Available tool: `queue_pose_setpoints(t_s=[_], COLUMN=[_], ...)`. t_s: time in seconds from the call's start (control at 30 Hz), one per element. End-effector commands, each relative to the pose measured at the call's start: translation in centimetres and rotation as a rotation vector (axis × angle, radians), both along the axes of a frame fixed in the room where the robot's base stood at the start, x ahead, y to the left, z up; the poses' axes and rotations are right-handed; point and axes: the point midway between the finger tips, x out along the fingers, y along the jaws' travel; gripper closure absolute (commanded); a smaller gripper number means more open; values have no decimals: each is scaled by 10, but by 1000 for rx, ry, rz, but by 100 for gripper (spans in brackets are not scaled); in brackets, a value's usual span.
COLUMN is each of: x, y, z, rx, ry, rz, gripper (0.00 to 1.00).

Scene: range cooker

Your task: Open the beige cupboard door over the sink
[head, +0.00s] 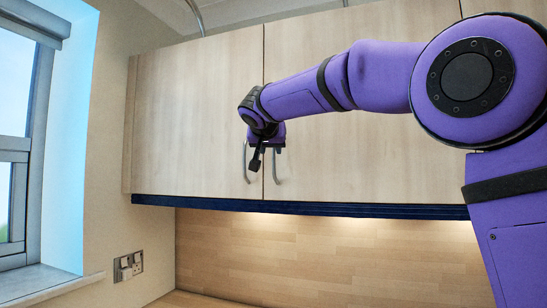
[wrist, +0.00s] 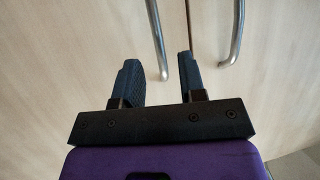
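Two beige cupboard doors hang side by side in the head view, a left door (head: 195,110) and a right door (head: 350,140); both look shut. The left door's curved metal handle (head: 246,165) and the right door's handle (head: 276,166) flank the seam. My gripper (head: 262,160) is in front of the seam, near both handles. In the wrist view my gripper (wrist: 160,75) is open, its dark fingers apart. The left handle (wrist: 156,38) shows between the fingertips, with nothing gripped; the right handle (wrist: 236,35) is right of them. No sink shows.
A window (head: 18,140) with a sill is at the left. A wall socket (head: 128,265) sits below the cupboards' left end. A dark blue strip (head: 320,209) runs under the doors, above a lit wooden backsplash (head: 330,255).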

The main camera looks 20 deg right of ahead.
Motion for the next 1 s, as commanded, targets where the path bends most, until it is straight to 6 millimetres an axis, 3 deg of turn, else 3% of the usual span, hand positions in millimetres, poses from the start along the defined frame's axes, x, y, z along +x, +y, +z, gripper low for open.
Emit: queue_pose_setpoints(t_s=[0.3, 0.77, 0.93, 1.0], x=[40, 50, 50, 50], y=[-19, -23, -23, -23], z=[-18, -23, -23, -23], rx=[0, 0, 0, 0], ry=[0, 0, 0, 0], rz=[-1, 0, 0, 0], gripper=[63, 63, 99, 100])
